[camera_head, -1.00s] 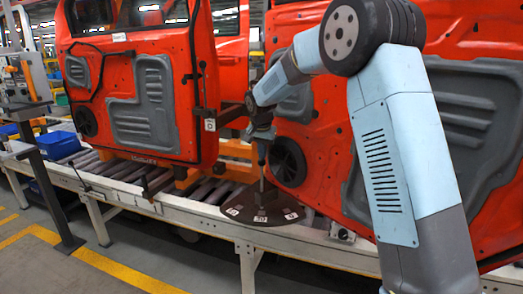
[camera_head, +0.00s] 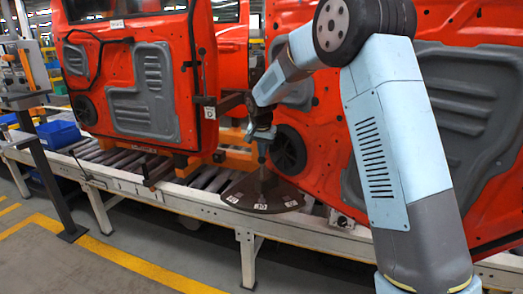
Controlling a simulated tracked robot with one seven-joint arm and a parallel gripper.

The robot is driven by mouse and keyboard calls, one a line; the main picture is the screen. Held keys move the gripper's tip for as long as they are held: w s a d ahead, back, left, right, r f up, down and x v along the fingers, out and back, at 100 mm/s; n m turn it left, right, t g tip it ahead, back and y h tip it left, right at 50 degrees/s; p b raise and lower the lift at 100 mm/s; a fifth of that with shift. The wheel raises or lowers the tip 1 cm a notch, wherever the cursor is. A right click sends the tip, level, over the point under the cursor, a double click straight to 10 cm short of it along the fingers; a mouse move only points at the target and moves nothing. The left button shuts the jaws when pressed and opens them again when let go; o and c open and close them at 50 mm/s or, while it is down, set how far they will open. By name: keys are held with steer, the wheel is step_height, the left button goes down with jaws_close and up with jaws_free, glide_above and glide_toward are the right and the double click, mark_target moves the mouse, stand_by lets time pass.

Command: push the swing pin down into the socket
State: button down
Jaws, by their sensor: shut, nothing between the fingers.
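A dark fan-shaped plate (camera_head: 240,197) with white number labels lies at the edge of the conveyor line. A dark upright piece (camera_head: 262,182) stands on it, which looks like the swing pin, though it is too small to be sure. My gripper (camera_head: 262,160) points down just above this piece and is shut and empty. I cannot tell whether its tips touch the piece. The socket cannot be made out.
Orange-red vehicle doors (camera_head: 150,90) hang left of the gripper and behind my arm (camera_head: 440,120). A black round speaker (camera_head: 288,150) sits close behind the gripper. A white-framed roller conveyor (camera_head: 190,202) runs below. A blue bin (camera_head: 58,134) stands left.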

steer(key=r, duration=0.2)
steer(key=d+r, duration=0.1)
steer(key=shift+r, duration=0.35)
steer(key=v, duration=1)
steer(key=s+d+r, duration=0.6)
steer(key=s+d, duration=0.2)
steer(key=s, duration=0.2)
steer(key=s+d+f+n, duration=0.1)
steer(key=s+d, duration=0.3)
steer(key=s, duration=0.6)
steer(key=s+d+f+n+t, duration=0.1)
steer(key=s+d, duration=0.4)
steer(key=s, duration=0.6)
steer(key=s+d+f+n+t, duration=0.1)
steer(key=s+d, duration=0.4)
steer(key=s, duration=0.5)
steer(key=shift+s+f+n, duration=0.4)
steer(key=shift+f, duration=0.25)
steer(key=shift+d, duration=0.1)
